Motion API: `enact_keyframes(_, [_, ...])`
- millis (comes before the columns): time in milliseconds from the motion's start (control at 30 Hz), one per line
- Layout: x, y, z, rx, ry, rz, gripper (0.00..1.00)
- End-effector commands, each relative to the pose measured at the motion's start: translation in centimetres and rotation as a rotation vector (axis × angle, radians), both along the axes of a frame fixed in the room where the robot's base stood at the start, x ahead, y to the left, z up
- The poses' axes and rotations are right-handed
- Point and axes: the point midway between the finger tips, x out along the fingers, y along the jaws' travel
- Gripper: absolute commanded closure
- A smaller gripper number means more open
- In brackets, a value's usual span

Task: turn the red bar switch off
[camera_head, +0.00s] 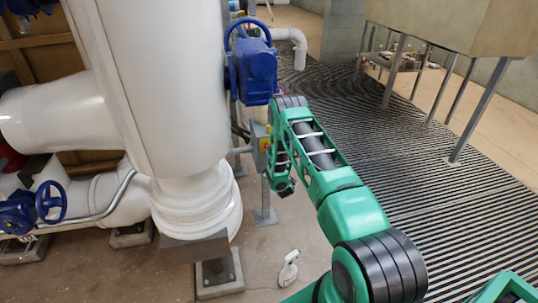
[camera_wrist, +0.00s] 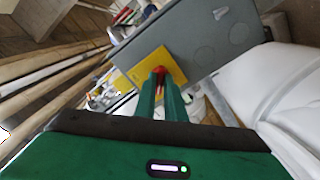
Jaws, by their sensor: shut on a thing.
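The red bar switch (camera_wrist: 160,70) sits on a yellow plate (camera_wrist: 135,69) on the face of a grey box (camera_wrist: 195,42) in the wrist view. My gripper (camera_wrist: 161,82) has its two green fingers close together over the switch, shut on it. Only the red tip and a sliver between the fingers show; the rest is hidden by the fingers. The switch's exact angle is hard to tell.
A large white pipe (camera_head: 165,80) stands just left of the box. A blue valve (camera_head: 252,68) is above and behind it. Ribbed floor (camera_head: 440,200) on the right is open up to a tank on metal legs.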

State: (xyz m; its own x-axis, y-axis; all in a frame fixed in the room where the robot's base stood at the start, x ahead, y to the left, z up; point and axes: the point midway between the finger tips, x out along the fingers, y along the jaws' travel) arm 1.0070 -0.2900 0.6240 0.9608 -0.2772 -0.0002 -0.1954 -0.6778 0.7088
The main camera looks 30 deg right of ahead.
Motion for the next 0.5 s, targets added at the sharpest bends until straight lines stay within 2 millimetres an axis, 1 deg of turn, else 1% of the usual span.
enact_keyframes(33, [-0.07, 0.33, -0.28, 0.004, 0.005, 0.003, 1.0])
enact_keyframes(233, [-0.07, 0.37, -0.3, 0.006, 0.004, 0.003, 1.0])
enact_keyframes(267, [-0.07, 0.37, -0.3, 0.006, 0.004, 0.003, 0.86])
enact_keyframes(300, [-0.07, 0.36, -0.3, 0.006, 0.004, 0.003, 0.76])
enact_keyframes(333, [-0.06, 0.34, -0.27, 0.005, 0.004, 0.003, 0.72])
enact_keyframes(500, [-0.04, 0.2, -0.16, 0.004, 0.002, 0.001, 0.72])
